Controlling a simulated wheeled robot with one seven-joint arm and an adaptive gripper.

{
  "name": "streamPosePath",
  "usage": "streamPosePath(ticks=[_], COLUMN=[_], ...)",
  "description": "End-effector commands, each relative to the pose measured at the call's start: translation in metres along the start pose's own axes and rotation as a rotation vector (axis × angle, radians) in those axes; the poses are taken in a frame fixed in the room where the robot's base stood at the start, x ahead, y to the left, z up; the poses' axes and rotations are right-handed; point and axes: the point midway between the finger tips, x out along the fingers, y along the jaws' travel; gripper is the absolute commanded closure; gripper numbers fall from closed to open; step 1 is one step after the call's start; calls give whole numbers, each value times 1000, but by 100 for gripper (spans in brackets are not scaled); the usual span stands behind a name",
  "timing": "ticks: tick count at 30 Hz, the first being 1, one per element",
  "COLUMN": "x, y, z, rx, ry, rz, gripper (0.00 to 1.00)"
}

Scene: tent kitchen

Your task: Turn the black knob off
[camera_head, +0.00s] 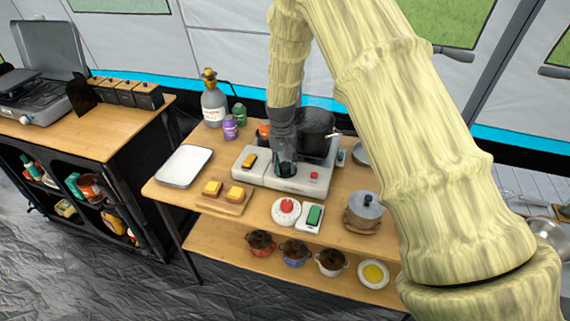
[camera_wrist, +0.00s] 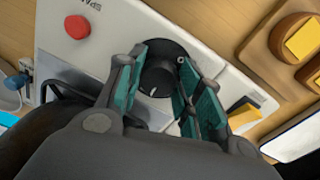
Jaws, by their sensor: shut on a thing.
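The black knob (camera_wrist: 155,80) sits on the front of a white stove unit (camera_head: 250,170), round with a pale mark on its face. In the wrist view my gripper (camera_wrist: 160,85) has its teal-padded fingers on both sides of the knob, shut on it. In the head view my gripper (camera_head: 286,166) points down at the middle of the stove's front and hides the knob. A red button (camera_wrist: 77,27) is on one side of the unit and a yellow switch (camera_head: 249,160) on the other.
A black pot (camera_head: 318,133) stands behind my gripper on the stove.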

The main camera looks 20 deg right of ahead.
Motion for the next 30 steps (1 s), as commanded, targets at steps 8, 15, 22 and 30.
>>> streamPosePath(ticks=[8, 15, 22, 30], x=[-2, -2, -2, -1], y=[0, 0, 0, 0], z=[-2, -2, -2, -1], rx=[65, 74, 73, 73], ry=[1, 0, 1, -2], rz=[-1, -1, -1, -1], gripper=[88, 88, 59, 42])
